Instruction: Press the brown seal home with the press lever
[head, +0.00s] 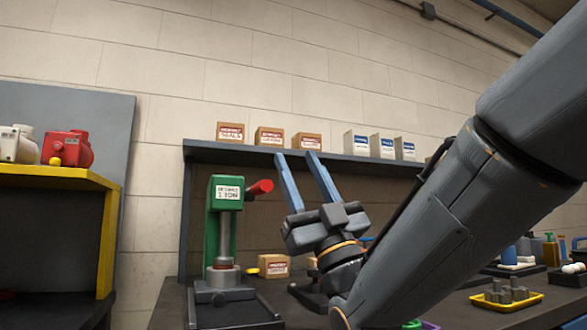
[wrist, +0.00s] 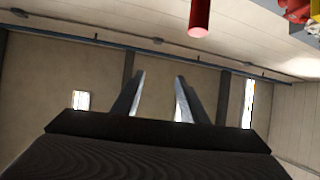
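The green press (head: 224,235) stands on the bench at the centre left in the head view, with a white label on its head. Its red lever (head: 261,187) sticks out to the right from the head; a red rod, probably its grip, shows at the top of the wrist view (wrist: 199,18). The press ram reaches down to a pinkish-grey part (head: 223,274) on the base. I cannot make out a brown seal. My gripper (head: 297,155) points up, to the right of the lever and apart from it. Its two blue-grey fingers are spread with nothing between them.
A shelf (head: 345,160) with several boxes runs behind the press. A small carton (head: 273,265) stands right of the press. A yellow tray of grey parts (head: 507,297) lies at the right. A yellow-edged stand (head: 60,178) with red and white motors is at the left.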

